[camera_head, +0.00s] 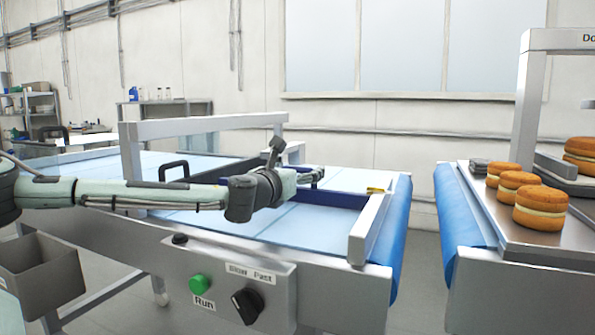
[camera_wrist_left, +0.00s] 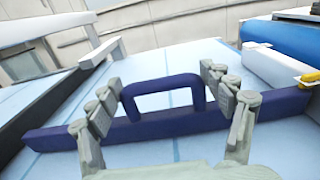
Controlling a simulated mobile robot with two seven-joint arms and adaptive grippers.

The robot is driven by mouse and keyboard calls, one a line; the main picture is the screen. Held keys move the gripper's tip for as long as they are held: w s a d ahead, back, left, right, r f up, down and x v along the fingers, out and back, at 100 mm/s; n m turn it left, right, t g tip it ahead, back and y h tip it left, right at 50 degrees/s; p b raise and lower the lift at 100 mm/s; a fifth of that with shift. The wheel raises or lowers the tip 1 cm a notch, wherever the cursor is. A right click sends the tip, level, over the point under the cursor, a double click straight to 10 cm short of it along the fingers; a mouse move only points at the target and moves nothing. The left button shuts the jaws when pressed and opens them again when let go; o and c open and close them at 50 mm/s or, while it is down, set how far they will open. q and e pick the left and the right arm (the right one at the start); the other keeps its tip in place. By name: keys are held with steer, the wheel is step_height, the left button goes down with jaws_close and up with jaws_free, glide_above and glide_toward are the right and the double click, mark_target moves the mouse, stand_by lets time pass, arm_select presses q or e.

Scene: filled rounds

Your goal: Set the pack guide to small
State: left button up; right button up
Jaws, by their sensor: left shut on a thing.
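The pack guide is a dark blue bar with an arched handle, lying across the light blue belt. In the wrist view I see its bar (camera_wrist_left: 165,125) and its handle (camera_wrist_left: 165,84); in the head view part of the bar (camera_head: 342,198) shows behind my arm. My left gripper (camera_head: 314,174) is at the handle, with one finger on each side of it in the wrist view (camera_wrist_left: 160,95), and is shut on it. A small yellow marker (camera_head: 376,190) sits on the right side rail, near the bar's right end. I cannot read any size label. My right gripper is not in view.
A second black handle (camera_head: 174,169) stands further left on the conveyor. A silver frame (camera_head: 205,125) spans the belt. The front panel has a green Run button (camera_head: 199,284) and a black Slow/Fast knob (camera_head: 247,306). Filled rounds (camera_head: 540,208) stand on a right-hand table, across a gap.

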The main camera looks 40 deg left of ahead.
arm_select(q)
steer(key=shift+d, duration=0.1)
steer(key=o, duration=1.4)
steer(key=shift+o, duration=0.2)
steer(key=shift+s, duration=0.1)
steer(key=shift+s+r, duration=0.1)
steer(key=shift+s, duration=0.5)
steer(key=shift+s+d, duration=0.3)
steer(key=shift+s, duration=0.15)
steer(key=v, duration=0.9)
steer(key=shift+s+d, duration=0.1)
steer(key=shift+s, duration=0.15)
